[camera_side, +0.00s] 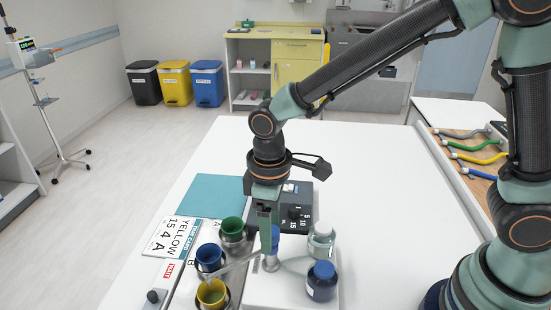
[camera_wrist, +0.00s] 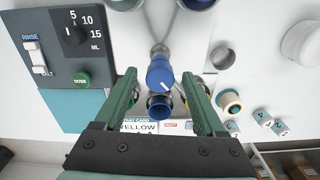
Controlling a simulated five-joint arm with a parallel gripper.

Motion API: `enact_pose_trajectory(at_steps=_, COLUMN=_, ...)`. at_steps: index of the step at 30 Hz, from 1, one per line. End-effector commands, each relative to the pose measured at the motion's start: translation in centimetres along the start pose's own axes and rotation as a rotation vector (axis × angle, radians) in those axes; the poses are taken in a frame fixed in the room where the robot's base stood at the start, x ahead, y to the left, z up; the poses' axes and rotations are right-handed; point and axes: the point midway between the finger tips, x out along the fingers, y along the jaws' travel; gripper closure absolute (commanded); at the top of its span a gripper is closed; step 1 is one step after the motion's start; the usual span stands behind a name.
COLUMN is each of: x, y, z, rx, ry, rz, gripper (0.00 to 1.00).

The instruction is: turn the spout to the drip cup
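A pale, see-through spout (camera_side: 232,270) runs from a small round pivot left toward the cups, its end close to the yellow cup (camera_side: 211,293). A blue cup (camera_side: 209,258) and a green cup (camera_side: 232,228) stand farther back in the row. I cannot tell which vessel is the drip cup. A blue knob (camera_wrist: 160,72) tops the pivot; part of it shows in the side view (camera_side: 275,233). My gripper (camera_wrist: 158,76) points down over it, open, with a finger on each side; contact is unclear. The side view also shows my gripper (camera_side: 267,240).
A clear bottle (camera_side: 320,243) and a blue bottle (camera_side: 321,281) stand right of the pivot. A dark dial box (camera_side: 293,213) is behind. A "YELLOW 15 4 A" card (camera_side: 172,240) and teal mat (camera_side: 213,195) lie left. The white table (camera_side: 365,180) is clear behind the bottles.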

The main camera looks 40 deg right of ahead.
Motion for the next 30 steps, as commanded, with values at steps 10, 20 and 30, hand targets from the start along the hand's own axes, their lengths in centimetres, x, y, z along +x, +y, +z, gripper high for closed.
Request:
enact_pose_trajectory(at_steps=10, x=-0.04, y=0.00, z=0.00, rx=0.000, ry=0.000, rz=0.000, gripper=1.00)
enact_pose_trajectory(at_steps=20, x=-0.06, y=0.00, z=0.00, rx=0.000, ry=0.000, rz=0.000, gripper=1.00)
enact_pose_trajectory(at_steps=30, x=-0.08, y=0.00, z=0.00, rx=0.000, ry=0.000, rz=0.000, gripper=1.00)
